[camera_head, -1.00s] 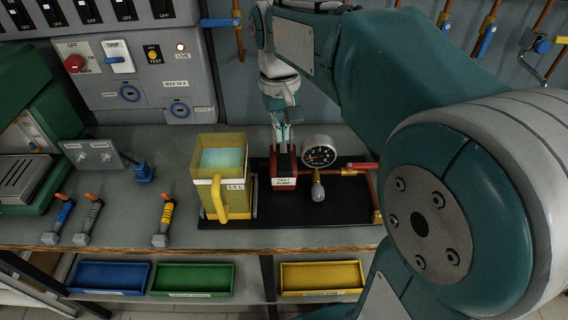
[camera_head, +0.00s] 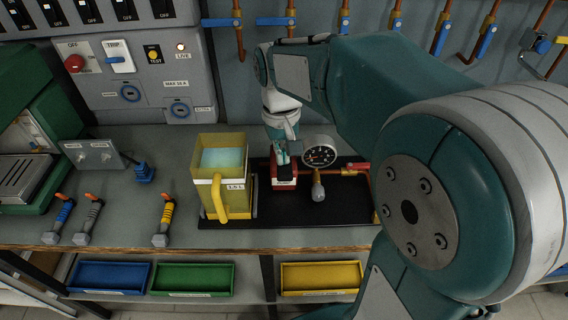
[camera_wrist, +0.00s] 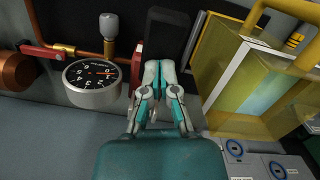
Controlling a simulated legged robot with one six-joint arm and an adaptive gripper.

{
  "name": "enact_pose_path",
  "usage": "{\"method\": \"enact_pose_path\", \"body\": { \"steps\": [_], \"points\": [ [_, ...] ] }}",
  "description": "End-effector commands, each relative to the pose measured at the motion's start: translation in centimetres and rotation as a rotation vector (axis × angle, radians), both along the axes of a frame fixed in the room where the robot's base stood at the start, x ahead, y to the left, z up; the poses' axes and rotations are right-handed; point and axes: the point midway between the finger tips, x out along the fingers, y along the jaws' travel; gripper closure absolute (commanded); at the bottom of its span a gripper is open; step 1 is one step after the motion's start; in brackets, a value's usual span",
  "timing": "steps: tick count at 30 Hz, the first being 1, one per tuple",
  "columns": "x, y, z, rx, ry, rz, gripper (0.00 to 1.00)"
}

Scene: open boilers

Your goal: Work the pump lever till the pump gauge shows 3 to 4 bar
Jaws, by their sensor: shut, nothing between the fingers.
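The red test pump (camera_head: 284,184) stands on the black board, right of the yellow water container. Its round gauge (camera_head: 320,152) stands beside it and also shows in the wrist view (camera_wrist: 92,82), turned around. The gauge needle is too small to read with certainty. My gripper (camera_head: 282,158) is shut and empty, pointing down at the top of the pump. In the wrist view my closed fingertips (camera_wrist: 161,66) are beside a red part of the pump (camera_wrist: 137,66). The pump lever is not clearly made out; my gripper covers part of the pump.
The yellow container (camera_head: 207,180), holding water, is close to the left of the pump. A copper pipe with a red-handled valve (camera_head: 358,167) is to the right.

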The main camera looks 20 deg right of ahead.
Motion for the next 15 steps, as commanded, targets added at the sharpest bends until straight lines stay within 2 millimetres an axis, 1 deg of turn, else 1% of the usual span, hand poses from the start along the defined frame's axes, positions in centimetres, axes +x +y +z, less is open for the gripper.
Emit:
{"method": "enact_pose_path", "body": {
  "steps": [3,9,12,15],
  "points": [
    [-0.1,0.0,-1.4,0.000,0.004,0.000,1.00],
    [-0.1,0.0,-3.4,0.000,0.004,0.000,1.00],
    [0.0,0.0,-3.9,0.000,0.001,0.000,1.00],
    [0.0,0.0,-4.0,0.000,0.001,0.000,1.00]
  ]
}}
